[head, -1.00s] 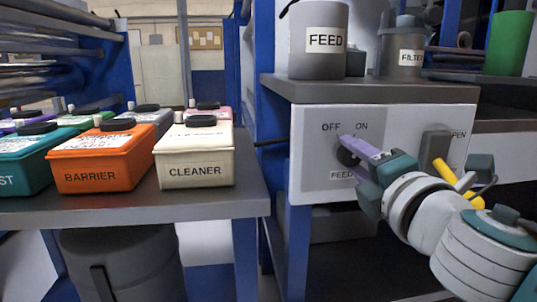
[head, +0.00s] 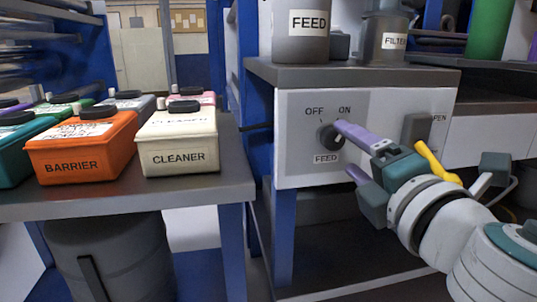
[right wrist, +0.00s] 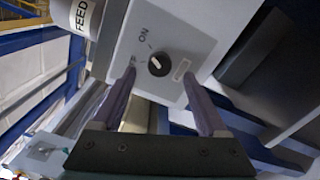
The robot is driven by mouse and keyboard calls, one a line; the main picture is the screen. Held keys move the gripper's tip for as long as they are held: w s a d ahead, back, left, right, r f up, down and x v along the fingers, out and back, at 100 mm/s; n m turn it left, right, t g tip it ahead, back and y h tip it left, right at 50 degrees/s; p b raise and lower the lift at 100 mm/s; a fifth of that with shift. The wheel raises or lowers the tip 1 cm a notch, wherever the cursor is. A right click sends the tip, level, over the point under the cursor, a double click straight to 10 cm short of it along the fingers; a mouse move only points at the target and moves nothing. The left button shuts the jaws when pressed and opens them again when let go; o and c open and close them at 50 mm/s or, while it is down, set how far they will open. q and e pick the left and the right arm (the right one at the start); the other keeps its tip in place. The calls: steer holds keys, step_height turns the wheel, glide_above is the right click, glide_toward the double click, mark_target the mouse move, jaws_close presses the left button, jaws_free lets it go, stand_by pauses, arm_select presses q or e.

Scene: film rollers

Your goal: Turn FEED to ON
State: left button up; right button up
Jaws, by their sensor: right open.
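The FEED knob (head: 328,137) is a dark round knob with a white mark on a pale panel (head: 292,168). OFF is printed at its upper left, ON at its upper right, and a FEED label (head: 326,158) below. The knob also shows in the right wrist view (right wrist: 160,64); I cannot tell surely which word its mark points at. My right gripper (head: 344,147) is open, with purple fingers spread. In the right wrist view (right wrist: 159,75) the knob lies between the finger lines, with nothing held. My left gripper is not in view.
A grey FEED canister (head: 300,45) and a FILTER canister (head: 384,42) stand on the shelf above the panel. Orange BARRIER (head: 80,158) and white CLEANER (head: 178,150) boxes stand on the left table.

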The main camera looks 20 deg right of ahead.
steer(key=shift+v, duration=2.85)
